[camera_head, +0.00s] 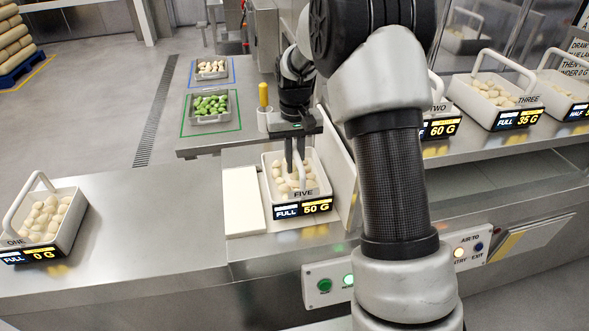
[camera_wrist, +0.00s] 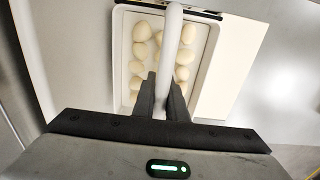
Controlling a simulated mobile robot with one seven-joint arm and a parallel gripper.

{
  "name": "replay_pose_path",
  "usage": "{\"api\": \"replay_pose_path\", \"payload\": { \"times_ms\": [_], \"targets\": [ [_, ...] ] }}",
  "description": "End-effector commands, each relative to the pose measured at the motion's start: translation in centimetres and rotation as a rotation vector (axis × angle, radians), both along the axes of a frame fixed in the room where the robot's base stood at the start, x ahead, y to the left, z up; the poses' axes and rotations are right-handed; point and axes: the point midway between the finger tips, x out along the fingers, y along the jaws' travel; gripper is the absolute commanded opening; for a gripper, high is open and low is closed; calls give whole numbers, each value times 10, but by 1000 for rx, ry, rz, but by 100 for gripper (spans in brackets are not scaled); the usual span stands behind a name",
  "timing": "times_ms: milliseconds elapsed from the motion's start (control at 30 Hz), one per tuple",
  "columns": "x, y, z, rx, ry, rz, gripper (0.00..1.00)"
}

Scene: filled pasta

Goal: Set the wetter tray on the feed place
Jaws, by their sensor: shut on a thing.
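My gripper (camera_head: 295,160) is shut on the raised white handle of a white tray labelled FIVE (camera_head: 262,182), whose display reads FULL, 50 G. In the wrist view both fingers (camera_wrist: 164,90) close around the handle (camera_wrist: 172,40), above pale pasta pieces in the tray (camera_wrist: 121,60). The tray is at a white panel; I cannot tell whether it touches the surface below. Tray ONE (camera_head: 73,222), FULL, 0 G, stands on the counter at the far left. Tray TWO (camera_head: 429,118) shows 60 G and is partly hidden by my arm. I cannot tell which spot is the feed place.
Tray THREE (camera_head: 490,100), FULL, 35 G, and another tray (camera_head: 570,88) stand on the right shelf. Farther back, a tray of green pieces (camera_head: 193,118) sits in a green outline and a pale-filled one (camera_head: 198,76) in blue. The counter (camera_head: 150,215) between ONE and FIVE is clear.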

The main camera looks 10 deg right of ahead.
Motion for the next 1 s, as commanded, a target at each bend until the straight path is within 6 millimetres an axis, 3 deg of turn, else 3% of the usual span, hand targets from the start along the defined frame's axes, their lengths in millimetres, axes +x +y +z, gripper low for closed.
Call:
{"api": "replay_pose_path", "payload": {
  "times_ms": [133, 533, 567, 667, 1000],
  "targets": [
    [0, 0, -19, 0, 0, 0, 0],
    [1, 0, -25, 0, -2, 0, 0],
    [0, 0, -25, 0, -1, 0, 15],
    [0, 0, -24, 0, -1, 0, 31],
    [0, 0, -20, 0, -1, 0, 31]
  ]
}}
